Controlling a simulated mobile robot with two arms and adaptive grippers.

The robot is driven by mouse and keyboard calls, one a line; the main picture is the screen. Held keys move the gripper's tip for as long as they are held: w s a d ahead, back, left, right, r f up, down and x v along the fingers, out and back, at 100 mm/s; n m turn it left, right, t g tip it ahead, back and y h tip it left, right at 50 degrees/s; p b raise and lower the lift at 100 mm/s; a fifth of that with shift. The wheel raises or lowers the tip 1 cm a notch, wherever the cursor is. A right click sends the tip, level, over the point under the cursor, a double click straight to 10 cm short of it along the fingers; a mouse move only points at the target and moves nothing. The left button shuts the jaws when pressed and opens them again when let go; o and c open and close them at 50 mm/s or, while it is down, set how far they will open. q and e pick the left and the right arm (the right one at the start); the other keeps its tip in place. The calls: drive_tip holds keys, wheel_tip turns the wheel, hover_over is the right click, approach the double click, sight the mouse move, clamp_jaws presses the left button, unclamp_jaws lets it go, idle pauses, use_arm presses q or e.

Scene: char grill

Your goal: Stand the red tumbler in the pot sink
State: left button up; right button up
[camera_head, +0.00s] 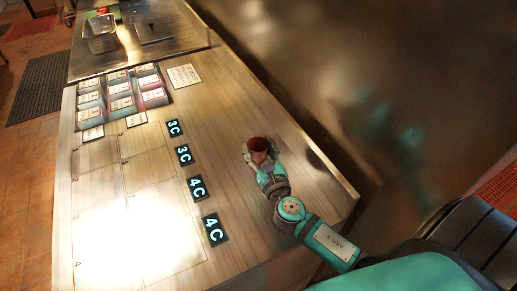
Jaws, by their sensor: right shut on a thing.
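The red tumbler (258,144) is a small dark-red cup with its open mouth showing. It is in the jaws of my right gripper (259,155), which is shut on it, over the right part of the wooden counter. I cannot tell whether the tumbler touches the wood. My left gripper is not in view. No pot sink can be made out for sure; a steel rectangular container (101,45) stands on the metal surface at the top left.
A flat dark plate (154,29) lies right of the container on the metal surface (90,67). Several labelled packets (121,103) and a white sign (184,76) lie on the counter (225,110). Black tags (196,188) form a row left of my arm. A dark mat (38,88) is on the floor.

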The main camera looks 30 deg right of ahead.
drive_tip(key=shift+f, duration=0.15)
drive_tip(key=o, duration=1.1)
drive_tip(key=shift+o, duration=0.2)
